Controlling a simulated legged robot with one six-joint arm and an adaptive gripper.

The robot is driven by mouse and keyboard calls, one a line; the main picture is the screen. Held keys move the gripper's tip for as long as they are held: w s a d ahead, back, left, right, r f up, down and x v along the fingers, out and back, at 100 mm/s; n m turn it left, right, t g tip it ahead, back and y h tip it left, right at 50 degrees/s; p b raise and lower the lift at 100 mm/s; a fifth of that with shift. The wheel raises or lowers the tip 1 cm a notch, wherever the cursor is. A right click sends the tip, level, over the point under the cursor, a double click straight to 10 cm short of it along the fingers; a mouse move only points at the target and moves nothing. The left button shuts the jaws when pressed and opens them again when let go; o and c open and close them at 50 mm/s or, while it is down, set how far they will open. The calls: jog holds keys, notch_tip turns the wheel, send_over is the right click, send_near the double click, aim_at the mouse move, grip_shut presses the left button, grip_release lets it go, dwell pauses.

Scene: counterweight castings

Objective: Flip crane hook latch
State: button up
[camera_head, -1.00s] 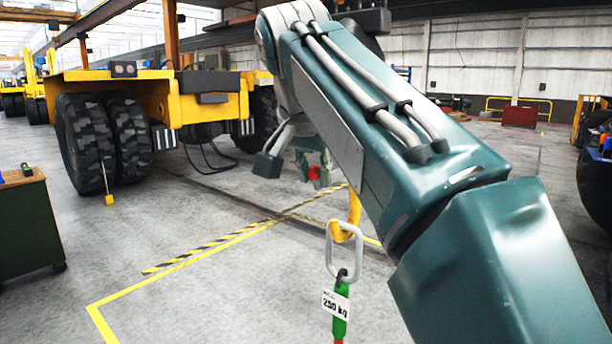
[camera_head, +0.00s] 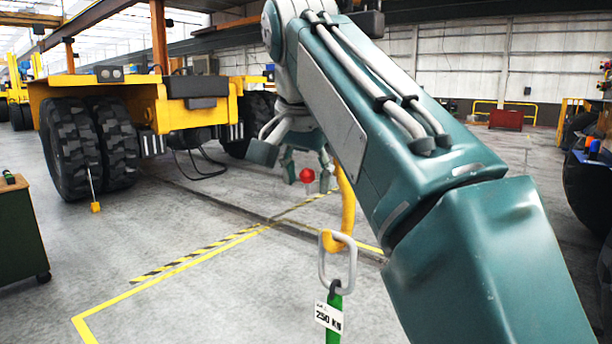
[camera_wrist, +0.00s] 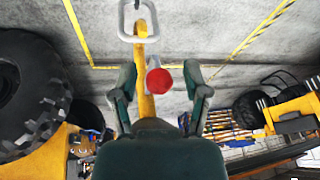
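The yellow crane hook (camera_head: 347,205) hangs beside my arm, partly hidden by it. A pale metal link (camera_head: 323,265) sits in its bend, with a green sling (camera_head: 334,310) and a "250 kg" tag (camera_head: 328,317) below. A red ball-shaped knob (camera_head: 307,175) shows near my gripper (camera_head: 306,170). In the wrist view, the hook (camera_wrist: 142,50) runs up to the link (camera_wrist: 138,18). The red knob (camera_wrist: 158,81) lies between my two teal fingers (camera_wrist: 160,72), which are spread apart with gaps on both sides. The latch itself is not clear.
A yellow vehicle (camera_head: 190,112) with large black tires (camera_head: 80,150) stands behind at the left. A dark green cabinet (camera_head: 18,228) is at the left edge. Yellow tape (camera_head: 165,278) marks the grey floor. Another large tire (camera_head: 580,165) is at the right edge. The floor around the hook is open.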

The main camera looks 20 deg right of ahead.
aim_at(305, 170)
jog(key=shift+r, duration=0.15)
jog(key=shift+v, duration=2.35)
jog(key=s+a, duration=0.4)
jog(key=s, duration=0.7)
jog(key=shift+s+a, duration=0.2)
jog(key=shift+a, duration=0.1)
